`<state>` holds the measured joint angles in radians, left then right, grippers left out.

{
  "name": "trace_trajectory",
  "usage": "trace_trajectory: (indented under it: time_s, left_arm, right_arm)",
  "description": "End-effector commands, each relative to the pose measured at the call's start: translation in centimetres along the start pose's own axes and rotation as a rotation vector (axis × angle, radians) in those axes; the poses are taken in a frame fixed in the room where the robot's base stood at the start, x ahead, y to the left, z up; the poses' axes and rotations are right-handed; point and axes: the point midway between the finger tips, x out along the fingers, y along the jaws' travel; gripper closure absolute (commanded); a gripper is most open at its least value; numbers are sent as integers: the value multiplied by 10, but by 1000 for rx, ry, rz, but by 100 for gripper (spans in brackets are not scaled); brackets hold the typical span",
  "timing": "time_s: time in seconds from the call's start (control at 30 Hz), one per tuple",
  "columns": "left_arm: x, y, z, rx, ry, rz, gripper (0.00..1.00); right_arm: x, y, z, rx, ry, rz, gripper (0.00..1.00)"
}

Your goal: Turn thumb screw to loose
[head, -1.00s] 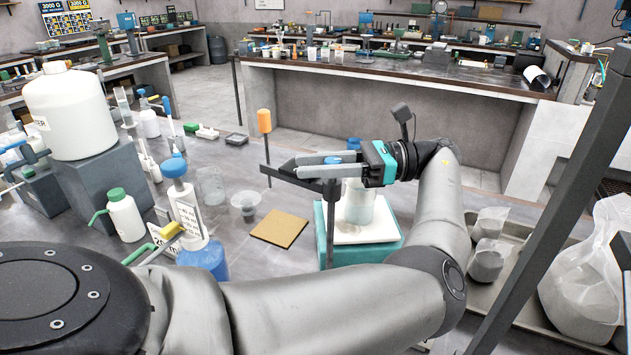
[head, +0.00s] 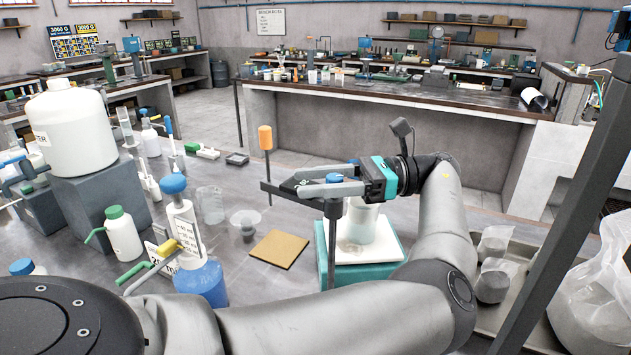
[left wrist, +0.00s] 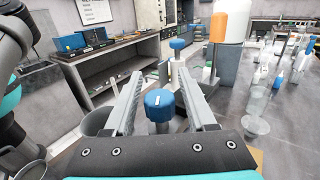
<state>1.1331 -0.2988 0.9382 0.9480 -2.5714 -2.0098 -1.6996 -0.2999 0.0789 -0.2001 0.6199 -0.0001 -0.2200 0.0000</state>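A blue ribbed thumb screw knob (left wrist: 159,104) sits between the two grey fingers of my left gripper (left wrist: 160,88) in the left wrist view. The fingers are apart, and gaps show on both sides of the knob. In the head view the blue knob (head: 334,178) tops a dark upright post (head: 333,235), partly hidden by the fingers of my left gripper (head: 292,184). A second blue knob (left wrist: 180,44) stands farther off in the left wrist view. My right gripper is not in view.
A teal-based scale (head: 358,275) with a beaker (head: 357,225) stands beside the post. An orange-topped rod (head: 265,138) stands past the fingertips. A brown mat (head: 279,250), bottles and a large white jug (head: 75,130) are at left. Trays and bags are at right.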

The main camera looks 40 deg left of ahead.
Motion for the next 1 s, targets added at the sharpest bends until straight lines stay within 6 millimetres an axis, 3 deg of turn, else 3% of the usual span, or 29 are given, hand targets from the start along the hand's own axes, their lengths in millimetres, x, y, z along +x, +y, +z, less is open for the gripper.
trace_trajectory:
  time_s: [0.43, 0.57, 0.67, 1.0]
  left_arm:
    - [-1, 0, 0, 1, 1, -2, 36]
    - [-1, 0, 10, -2, 2, -2, 36]
    - [-1, 0, 27, -4, 3, -2, 36]
    - [0, 0, 110, -4, 3, 0, 36]
  right_arm:
    - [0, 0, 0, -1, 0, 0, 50]
    - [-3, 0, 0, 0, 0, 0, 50]
    - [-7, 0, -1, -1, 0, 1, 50]
    - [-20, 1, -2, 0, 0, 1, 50]
